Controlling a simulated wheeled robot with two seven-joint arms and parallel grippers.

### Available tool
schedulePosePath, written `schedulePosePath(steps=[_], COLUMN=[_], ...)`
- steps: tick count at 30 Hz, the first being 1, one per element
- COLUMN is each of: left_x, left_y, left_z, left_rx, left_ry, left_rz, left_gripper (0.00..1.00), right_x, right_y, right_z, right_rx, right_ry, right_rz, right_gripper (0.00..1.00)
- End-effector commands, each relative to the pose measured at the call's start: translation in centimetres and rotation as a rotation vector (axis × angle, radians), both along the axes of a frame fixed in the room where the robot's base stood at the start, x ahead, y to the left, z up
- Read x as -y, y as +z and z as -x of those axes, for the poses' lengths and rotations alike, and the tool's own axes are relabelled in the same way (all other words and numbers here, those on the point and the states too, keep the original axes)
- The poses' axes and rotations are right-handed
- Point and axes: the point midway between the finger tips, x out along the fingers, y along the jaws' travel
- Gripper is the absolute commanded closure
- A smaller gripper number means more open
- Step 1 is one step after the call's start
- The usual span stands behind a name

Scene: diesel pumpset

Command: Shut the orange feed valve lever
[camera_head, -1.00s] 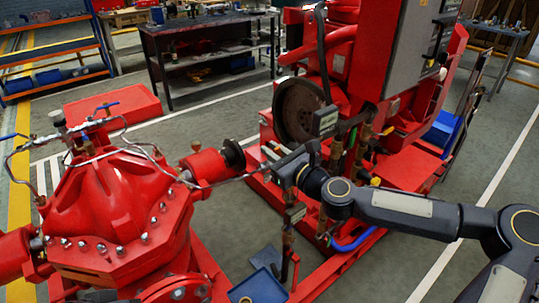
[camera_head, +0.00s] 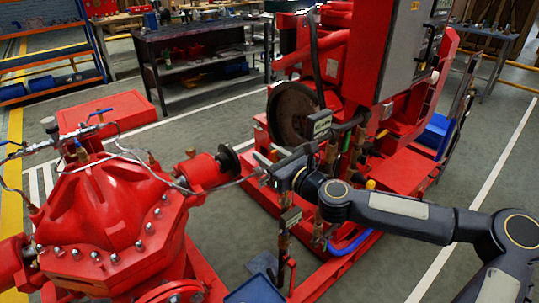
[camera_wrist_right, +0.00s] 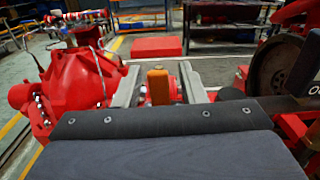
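My right gripper (camera_head: 261,164) reaches in from the right in the head view, in front of the red engine skid and right of the red pump's shaft end. Its two fingers are apart. In the right wrist view the open gripper (camera_wrist_right: 160,68) has an upright orange lever (camera_wrist_right: 158,86) showing between its fingers, with gaps visible on both sides. I cannot tell how far the lever is in depth from the fingers. The lever is not clearly visible in the head view, where the gripper and pipework crowd that spot. My left gripper is not in view.
The red pump (camera_head: 105,215) stands left, with thin pipes running toward the gripper. A grey gauge box (camera_head: 319,123) and upright pipes with valves stand close by my right gripper. A red engine skid (camera_head: 405,172) lies behind. Open floor (camera_head: 215,125) lies between pump and workbench.

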Motion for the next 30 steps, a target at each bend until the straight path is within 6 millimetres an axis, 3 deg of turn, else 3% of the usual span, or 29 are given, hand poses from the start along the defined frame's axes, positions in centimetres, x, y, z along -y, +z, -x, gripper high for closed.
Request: schedulePosePath(steps=[8,21,30], left_x=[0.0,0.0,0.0], left_y=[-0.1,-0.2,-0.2], left_z=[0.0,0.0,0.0], left_rx=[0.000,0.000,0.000], left_ry=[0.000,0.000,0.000], left_rz=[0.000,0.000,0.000], left_gripper=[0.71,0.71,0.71], right_x=[0.5,4.3,4.6], right_y=[0.0,0.0,0.0], right_z=[0.5,5.8,6.4], right_rx=[0.001,0.001,0.001], right_ry=[-0.002,-0.001,0.000], right_rz=[0.001,0.001,0.001], right_gripper=[0.63,0.63,0.63])
